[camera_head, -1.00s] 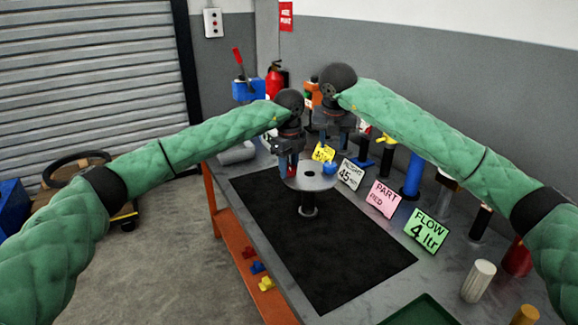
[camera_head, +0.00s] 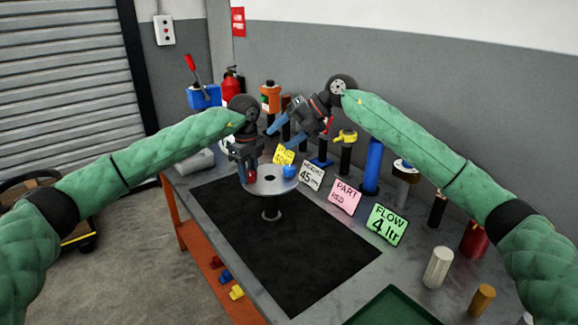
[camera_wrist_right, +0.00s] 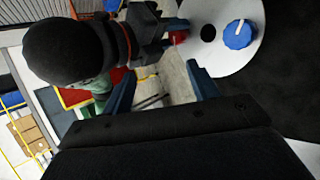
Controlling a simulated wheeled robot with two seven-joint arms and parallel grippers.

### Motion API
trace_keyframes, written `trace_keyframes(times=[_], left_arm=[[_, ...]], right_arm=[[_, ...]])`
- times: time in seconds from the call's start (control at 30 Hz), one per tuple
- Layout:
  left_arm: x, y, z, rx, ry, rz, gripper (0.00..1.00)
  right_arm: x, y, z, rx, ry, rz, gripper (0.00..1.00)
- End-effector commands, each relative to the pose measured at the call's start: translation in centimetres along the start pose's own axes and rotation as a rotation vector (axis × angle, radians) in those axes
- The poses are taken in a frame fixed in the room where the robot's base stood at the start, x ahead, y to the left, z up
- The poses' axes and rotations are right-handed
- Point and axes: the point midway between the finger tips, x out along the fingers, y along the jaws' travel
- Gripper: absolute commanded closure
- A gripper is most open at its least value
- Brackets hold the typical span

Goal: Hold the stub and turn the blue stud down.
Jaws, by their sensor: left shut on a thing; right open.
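A grey disc (camera_head: 270,187) on a short post (camera_head: 271,208) stands on the black mat, with a dark hole in its middle. The blue stud (camera_head: 289,171) sits on the disc's right side; in the right wrist view the blue stud (camera_wrist_right: 239,36) shows a white line on top. My left gripper (camera_head: 249,176) is shut on the red stub at the disc's left edge; a bit of the red stub (camera_wrist_right: 179,38) shows in the right wrist view. My right gripper (camera_head: 284,133) is open and empty, behind and above the disc, tilted with its fingers pointing left.
Sign cards, including a pink one (camera_head: 345,197) and a green one (camera_head: 387,225), stand right of the mat (camera_head: 290,255). Behind them are a blue cylinder (camera_head: 373,165) and several posts. A green tray (camera_head: 392,306) lies in front. The mat's front is clear.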

Motion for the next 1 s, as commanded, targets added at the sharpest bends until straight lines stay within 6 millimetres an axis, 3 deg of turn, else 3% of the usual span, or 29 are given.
trace_keyframes(times=[0.3,0.5,0.77,1.0], left_arm=[[0.0,0.0,0.0,0.000,0.000,0.000,1.00],[0.0,0.0,0.0,0.000,0.000,0.000,1.00],[0.0,0.0,0.0,0.000,0.000,-0.001,1.00],[0.0,0.0,0.0,0.000,0.000,-0.001,1.00]], right_arm=[[-2.9,8.3,4.5,-0.043,-0.195,0.475,0.41],[-5.5,12.6,8.1,-0.009,-0.369,0.701,0.41],[-9.6,15.1,13.2,0.121,-0.628,0.902,0.41],[-12.4,14.3,17.9,0.315,-0.868,0.971,0.41]])
